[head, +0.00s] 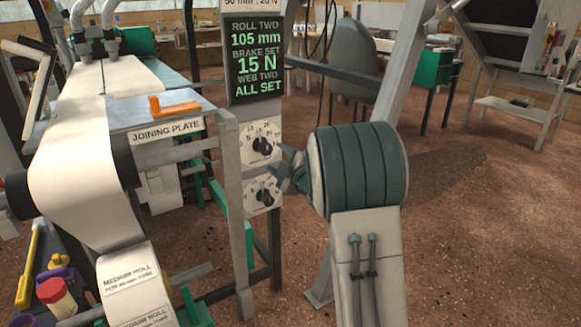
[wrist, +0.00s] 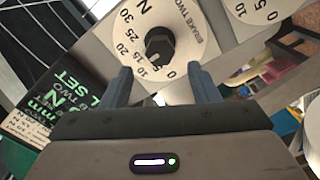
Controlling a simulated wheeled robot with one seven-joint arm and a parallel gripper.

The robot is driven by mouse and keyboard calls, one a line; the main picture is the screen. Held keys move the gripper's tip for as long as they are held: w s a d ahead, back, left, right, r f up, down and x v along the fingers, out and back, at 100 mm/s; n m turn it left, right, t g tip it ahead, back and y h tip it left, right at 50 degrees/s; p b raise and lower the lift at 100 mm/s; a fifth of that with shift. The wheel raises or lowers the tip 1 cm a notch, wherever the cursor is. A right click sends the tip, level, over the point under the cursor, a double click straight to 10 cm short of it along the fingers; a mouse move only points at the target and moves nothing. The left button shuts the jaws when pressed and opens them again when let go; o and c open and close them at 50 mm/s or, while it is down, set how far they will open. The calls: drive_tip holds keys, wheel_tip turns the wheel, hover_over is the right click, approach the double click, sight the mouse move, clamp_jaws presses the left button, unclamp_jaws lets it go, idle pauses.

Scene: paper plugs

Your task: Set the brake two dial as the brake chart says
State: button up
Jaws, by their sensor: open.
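The brake two dial (wrist: 187,26) is a white disc marked 0 to 30 N. Its black knob (wrist: 160,47) has a pale mark pointing down-left, around the 10 to 15 figures; I cannot read it exactly. In the head view this is the upper dial (head: 252,138), and its setting is too small to read. My gripper (head: 280,162) is open beside the dials. In the wrist view its fingers (wrist: 160,82) are apart and empty, short of the knob. The brake chart (head: 262,3) is cut off at the top; its line reads about "50 mm : 20 N".
The dark display (head: 257,60) reads roll two 105 mm, brake set 15 N, web two all set. A second dial (head: 252,190) sits just below. An orange tool (head: 175,107) lies on the joining plate (head: 130,115). Open floor (head: 480,230) lies to the right.

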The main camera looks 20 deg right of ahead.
drive_tip(key=v, duration=0.6)
drive_tip(key=shift+p, duration=0.3)
drive_tip(key=shift+s, duration=0.1)
drive_tip(key=s+d+r+m+g+h+p, duration=0.1)
drive_tip(key=s+r+m+g+h+p, duration=0.2)
drive_tip(key=r+p, duration=0.4)
drive_tip(key=s+d+r+m+g+h+p, duration=0.1)
drive_tip(key=s+r+m+h+p, duration=0.2)
drive_tip(key=s+r+m+p, duration=0.3)
drive_tip(key=s+a+r+m+g+p, duration=0.2)
drive_tip(key=s+p, duration=0.3)
drive_tip(key=s, duration=0.3)
drive_tip(key=s+a+r+m+g+p, duration=0.2)
drive_tip(key=s+r+g+p, duration=0.3)
drive_tip(key=s, duration=0.4)
drive_tip(key=s+a+r+m+g+p, duration=0.2)
drive_tip(key=s+r+g+p, duration=0.1)
drive_tip(key=s+p, duration=0.4)
drive_tip(key=shift+s+a+r+m, duration=0.2)
drive_tip(key=shift+s+r+m, duration=0.2)
drive_tip(key=shift+s+r, duration=0.35)
